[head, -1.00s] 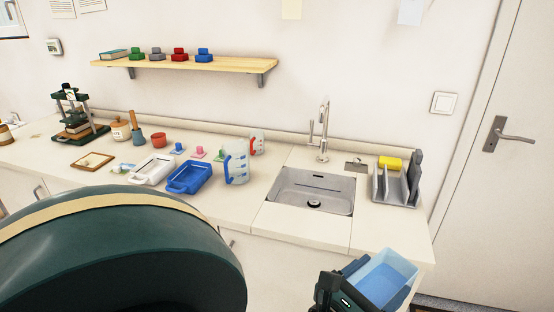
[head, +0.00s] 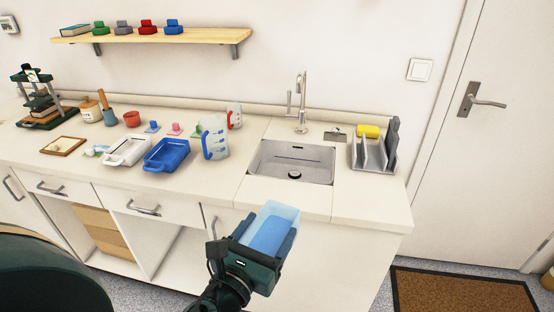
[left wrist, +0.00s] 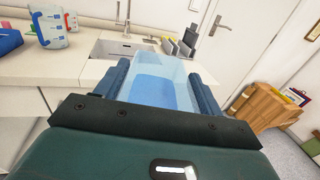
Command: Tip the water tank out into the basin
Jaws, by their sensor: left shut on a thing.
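The water tank (head: 273,226) is a clear, open box with blue water in it. My left gripper (head: 268,236) is shut on it and holds it in front of the counter, below and short of the basin. In the left wrist view the tank (left wrist: 155,82) sits between the two blue-grey fingers. The basin (head: 290,162) is a steel sink set into the counter with a dark drain; it also shows behind the tank in the left wrist view (left wrist: 122,48). It looks empty. My right gripper is not in view.
A tall tap (head: 301,105) stands behind the basin. A rack with a yellow sponge (head: 369,131) is to its right. Measuring jugs (head: 214,138), a blue tray (head: 167,155) and a white tray (head: 128,151) stand to its left. A brown doormat (head: 462,291) lies on the floor.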

